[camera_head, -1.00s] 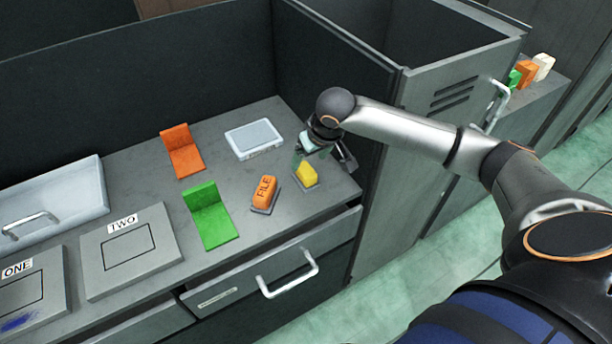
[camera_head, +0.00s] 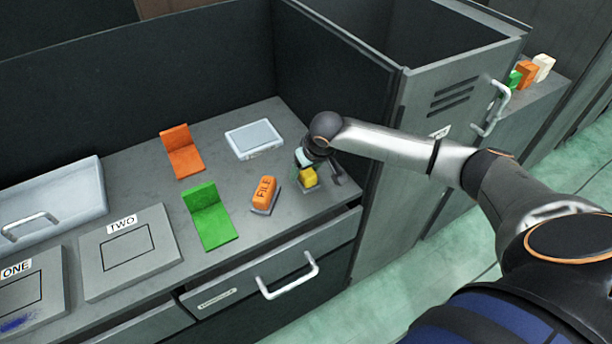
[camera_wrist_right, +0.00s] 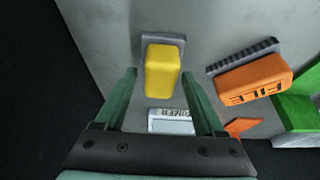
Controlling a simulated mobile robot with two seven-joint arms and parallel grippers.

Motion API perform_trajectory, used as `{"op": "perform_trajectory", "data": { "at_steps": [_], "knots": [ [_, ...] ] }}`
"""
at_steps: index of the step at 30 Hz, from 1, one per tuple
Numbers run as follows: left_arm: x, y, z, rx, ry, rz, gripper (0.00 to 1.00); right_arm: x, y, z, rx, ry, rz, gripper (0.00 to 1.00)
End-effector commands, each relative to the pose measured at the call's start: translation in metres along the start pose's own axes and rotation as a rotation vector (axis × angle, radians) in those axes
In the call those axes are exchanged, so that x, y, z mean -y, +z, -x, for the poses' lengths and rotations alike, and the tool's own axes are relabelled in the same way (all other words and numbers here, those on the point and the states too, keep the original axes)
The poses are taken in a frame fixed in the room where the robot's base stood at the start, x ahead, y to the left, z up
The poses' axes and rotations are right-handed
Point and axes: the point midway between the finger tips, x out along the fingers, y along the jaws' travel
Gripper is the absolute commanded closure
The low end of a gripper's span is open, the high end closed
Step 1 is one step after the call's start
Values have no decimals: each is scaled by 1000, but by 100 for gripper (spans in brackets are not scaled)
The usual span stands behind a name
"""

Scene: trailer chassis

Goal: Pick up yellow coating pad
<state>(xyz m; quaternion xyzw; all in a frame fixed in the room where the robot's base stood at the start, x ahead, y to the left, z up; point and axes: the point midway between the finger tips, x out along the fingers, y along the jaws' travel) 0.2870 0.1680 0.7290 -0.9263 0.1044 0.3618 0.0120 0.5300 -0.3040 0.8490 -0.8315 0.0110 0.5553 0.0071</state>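The yellow coating pad (camera_head: 309,177) sits on a small grey base at the right end of the grey worktop. In the right wrist view the yellow pad (camera_wrist_right: 163,72) lies ahead of and between the green fingers. My right gripper (camera_head: 317,175) is over the pad from above. In the right wrist view its two fingers (camera_wrist_right: 164,88) are apart, and a gap shows between each finger and the pad. My left gripper is not in view.
An orange FILE block (camera_head: 264,190) stands on a base just left of the pad. A green bracket (camera_head: 212,222), an orange bracket (camera_head: 184,158) and a pale box (camera_head: 254,139) are further left. The dark cabinet wall (camera_head: 335,85) is close behind and right.

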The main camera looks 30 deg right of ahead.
Motion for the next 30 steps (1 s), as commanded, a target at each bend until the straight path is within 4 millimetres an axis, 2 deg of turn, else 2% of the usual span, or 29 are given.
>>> {"op": "perform_trajectory", "data": {
  "at_steps": [2,18,30],
  "knots": [
    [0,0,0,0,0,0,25,0,0,0,0,0,0,39],
    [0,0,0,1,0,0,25,0,0,0,1,0,0,100],
    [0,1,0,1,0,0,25,0,0,1,-1,0,0,100]
  ]
}}
